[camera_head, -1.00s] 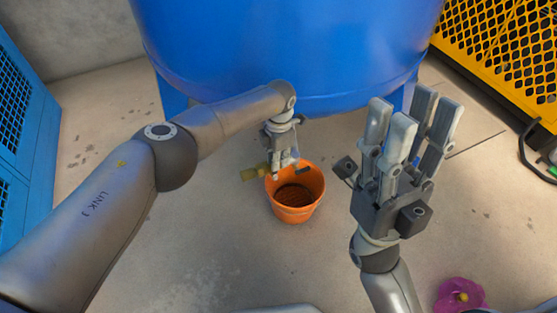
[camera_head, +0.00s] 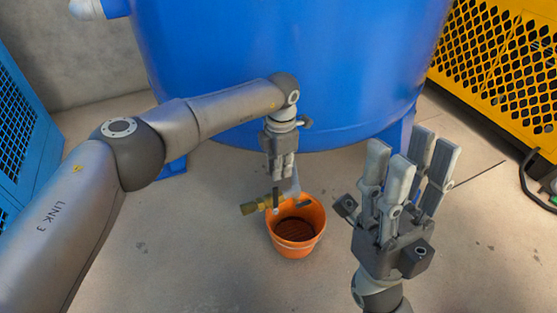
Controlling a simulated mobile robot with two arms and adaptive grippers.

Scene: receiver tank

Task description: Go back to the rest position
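My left gripper (camera_head: 281,178) hangs pointing down in front of the blue tank, above the orange bucket. Its fingers look close together, but the gap is too small to judge. Just below the fingertips is a brass fitting (camera_head: 257,205) at the bucket's left rim, with a grey part beside it; I cannot tell whether the gripper touches it. My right gripper (camera_head: 409,160) points up at the right, with its fingers spread and nothing between them.
The blue tank (camera_head: 300,60) on its legs fills the back. The orange bucket (camera_head: 295,250) stands on the floor in front of it. A yellow mesh guard (camera_head: 500,60) and a black cable (camera_head: 525,180) are at the right. A blue mesh cabinet (camera_head: 25,130) is at the left.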

